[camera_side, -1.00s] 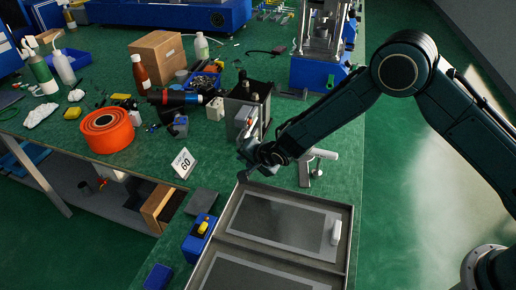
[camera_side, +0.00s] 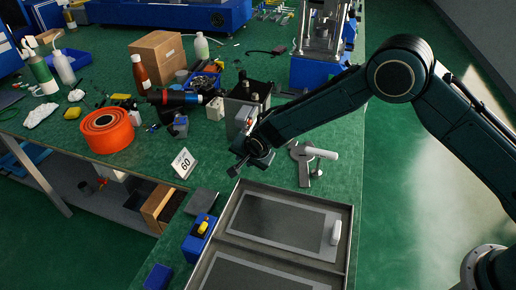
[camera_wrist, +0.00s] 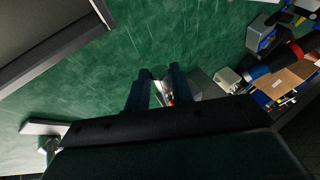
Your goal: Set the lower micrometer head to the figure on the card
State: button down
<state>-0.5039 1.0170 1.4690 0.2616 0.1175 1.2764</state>
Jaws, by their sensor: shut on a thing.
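The white card (camera_side: 184,163) stands tilted on the green bench, left of my gripper, and shows 60 under a small line of text. The grey block fixture (camera_side: 246,105) stands behind my gripper, with a small red part on its side. My gripper (camera_side: 238,168) is low over the bench, just in front of this fixture. In the wrist view my gripper (camera_wrist: 159,82) has both fingers around a small pale metallic part, which I take for the lower micrometer head (camera_wrist: 161,88). Its scale is not readable, and no separate upper head can be made out.
A metal tray (camera_side: 345,215) fills the bench front. A grey handled tool (camera_side: 303,160) lies to the right, and a blue box (camera_side: 198,240) stands left of the tray. An orange roll (camera_side: 107,131) and bottles stand further left. A blue press (camera_side: 318,70) stands behind.

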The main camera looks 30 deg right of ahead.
jog(key=shift+w+g+h, duration=0.1)
jog(key=shift+g+h, duration=0.3)
jog(key=shift+g, duration=0.1)
jog(key=c, duration=1.2)
grip_release()
jog(key=shift+r, duration=0.1)
jog(key=v, duration=1.3)
jog(key=shift+s+r, duration=0.25)
